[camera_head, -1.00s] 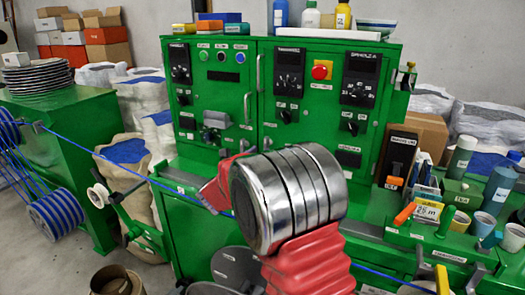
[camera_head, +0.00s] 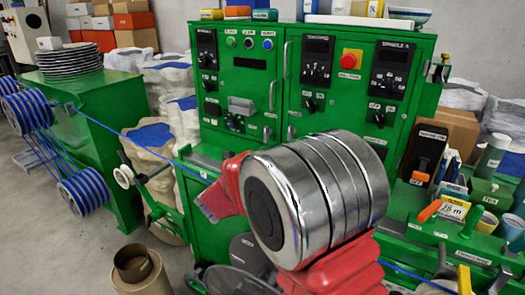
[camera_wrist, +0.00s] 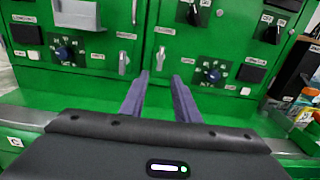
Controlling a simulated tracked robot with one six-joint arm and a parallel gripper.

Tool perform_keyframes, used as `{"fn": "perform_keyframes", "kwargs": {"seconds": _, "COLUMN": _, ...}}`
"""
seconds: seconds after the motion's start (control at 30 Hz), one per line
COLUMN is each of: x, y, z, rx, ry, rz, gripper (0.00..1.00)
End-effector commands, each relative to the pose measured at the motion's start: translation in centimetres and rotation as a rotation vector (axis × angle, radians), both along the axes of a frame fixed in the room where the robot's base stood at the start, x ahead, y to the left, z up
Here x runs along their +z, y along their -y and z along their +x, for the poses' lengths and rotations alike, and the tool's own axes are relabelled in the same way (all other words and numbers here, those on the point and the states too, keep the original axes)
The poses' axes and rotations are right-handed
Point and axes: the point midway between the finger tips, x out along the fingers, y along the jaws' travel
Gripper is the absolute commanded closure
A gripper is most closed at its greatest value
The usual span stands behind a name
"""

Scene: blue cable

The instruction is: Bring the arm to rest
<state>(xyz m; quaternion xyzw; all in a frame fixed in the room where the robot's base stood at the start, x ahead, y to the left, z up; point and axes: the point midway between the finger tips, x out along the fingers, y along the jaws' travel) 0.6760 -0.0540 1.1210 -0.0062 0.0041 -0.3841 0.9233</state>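My arm crosses the middle of the head view, with a silver joint and red sleeves. The arm hides my gripper there. In the wrist view, my gripper (camera_wrist: 161,77) shows two dark purple fingers, apart, with nothing between them. They point at the lower front of the green control cabinet (camera_wrist: 145,40). The same cabinet (camera_head: 258,110) stands behind the arm in the head view. The blue cable (camera_head: 150,169) runs from the left, passes behind my arm and shows again at the lower right.
Blue-wound spools (camera_head: 90,192) and a green bench with stacked plates (camera_head: 68,60) are at the left. A brown cardboard tube (camera_head: 138,268) stands on the floor. Bottles and cups crowd the right. A red button (camera_head: 351,60) sits on the cabinet. Grey floor is clear at lower left.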

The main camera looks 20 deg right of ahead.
Motion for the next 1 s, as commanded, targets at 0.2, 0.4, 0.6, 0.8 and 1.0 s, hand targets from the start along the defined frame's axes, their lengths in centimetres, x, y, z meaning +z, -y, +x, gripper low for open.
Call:
{"fn": "perform_keyframes", "kwargs": {"seconds": 0.2, "x": -1.1, "y": 0.3, "z": -0.4, "rx": -0.021, "ry": 0.038, "rz": 0.097, "gripper": 0.71}}
{"fn": "perform_keyframes", "kwargs": {"seconds": 0.4, "x": -6.0, "y": 2.0, "z": -3.8, "rx": -0.156, "ry": 0.048, "rz": 0.318, "gripper": 0.71}}
{"fn": "perform_keyframes", "kwargs": {"seconds": 0.6, "x": -9.1, "y": 3.4, "z": -9.1, "rx": -0.34, "ry": 0.105, "rz": 0.57, "gripper": 0.71}}
{"fn": "perform_keyframes", "kwargs": {"seconds": 0.8, "x": -10.8, "y": 3.9, "z": -14.8, "rx": -0.535, "ry": 0.195, "rz": 0.815, "gripper": 0.71}}
{"fn": "perform_keyframes", "kwargs": {"seconds": 1.0, "x": -11.6, "y": 3.3, "z": -20.2, "rx": -0.737, "ry": 0.308, "rz": 1.056, "gripper": 0.71}}
